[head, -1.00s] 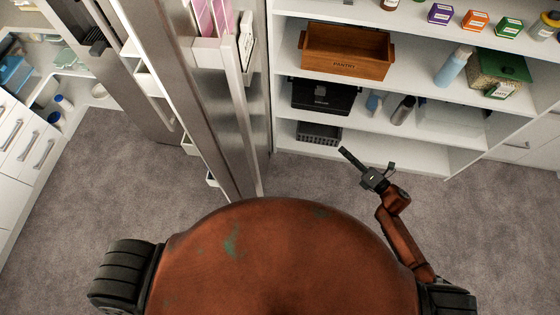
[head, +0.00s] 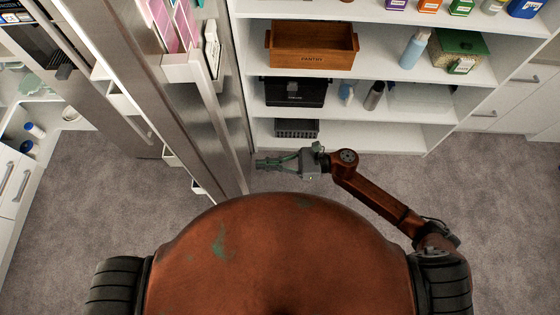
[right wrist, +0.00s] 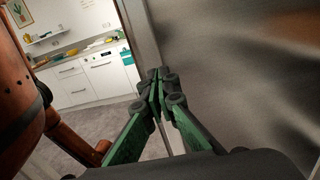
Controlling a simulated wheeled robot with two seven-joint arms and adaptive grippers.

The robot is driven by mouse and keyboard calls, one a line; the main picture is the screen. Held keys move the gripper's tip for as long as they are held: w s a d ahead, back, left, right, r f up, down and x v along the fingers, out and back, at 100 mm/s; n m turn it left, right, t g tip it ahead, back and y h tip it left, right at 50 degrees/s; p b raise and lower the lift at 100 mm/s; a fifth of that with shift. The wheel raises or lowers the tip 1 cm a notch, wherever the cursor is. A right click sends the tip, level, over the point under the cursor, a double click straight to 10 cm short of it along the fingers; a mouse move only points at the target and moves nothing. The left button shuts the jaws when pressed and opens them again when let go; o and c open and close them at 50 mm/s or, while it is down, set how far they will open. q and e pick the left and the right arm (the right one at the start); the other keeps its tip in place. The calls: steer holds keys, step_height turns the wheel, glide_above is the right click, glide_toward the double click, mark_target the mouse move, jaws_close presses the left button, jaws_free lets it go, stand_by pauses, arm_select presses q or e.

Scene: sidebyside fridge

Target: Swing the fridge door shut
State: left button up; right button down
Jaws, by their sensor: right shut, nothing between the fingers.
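The fridge door (head: 233,120) stands open left of centre in the head view, a tall steel panel seen steeply from above. Door bins (head: 190,68) with pink packages show near its top. In the right wrist view its brushed steel face (right wrist: 235,70) fills the right side. My right gripper (head: 260,164) is shut and empty, low beside the door's right side, with its fingers pointing left at it. In the right wrist view the closed fingertips (right wrist: 157,78) appear close to the door's edge; I cannot tell whether they touch. My left gripper is out of view.
An open pantry shelf unit (head: 350,137) stands behind, holding a wooden crate (head: 310,45), a black box (head: 293,92) and bottles. White drawers (head: 12,185) stand at the far left. Grey carpet (head: 330,185) is clear between my base and the shelves.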

steer(key=shift+a+p, duration=0.6)
steer(key=shift+a, duration=1.65)
